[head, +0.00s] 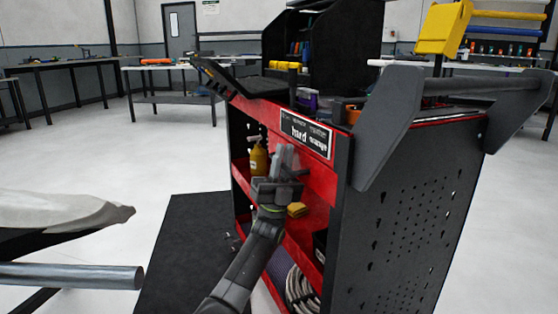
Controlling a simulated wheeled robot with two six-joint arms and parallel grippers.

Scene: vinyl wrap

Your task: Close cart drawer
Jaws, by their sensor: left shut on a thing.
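The red and black tool cart (400,210) stands right of centre in the head view. Its drawer (322,172) has a red front under the tabletop, with black and white labels. The front looks about in line with the cart's edge, and I cannot tell whether a gap remains. My left gripper (286,163) is at the lower part of the drawer front, shut on what looks like the drawer. The fingers hide the exact contact. My right gripper is out of view.
A yellow bottle (258,160) and a yellow item (297,210) sit on the cart's open shelf. A coiled hose (300,290) lies lower down. A metal tube (75,275) juts in at lower left.

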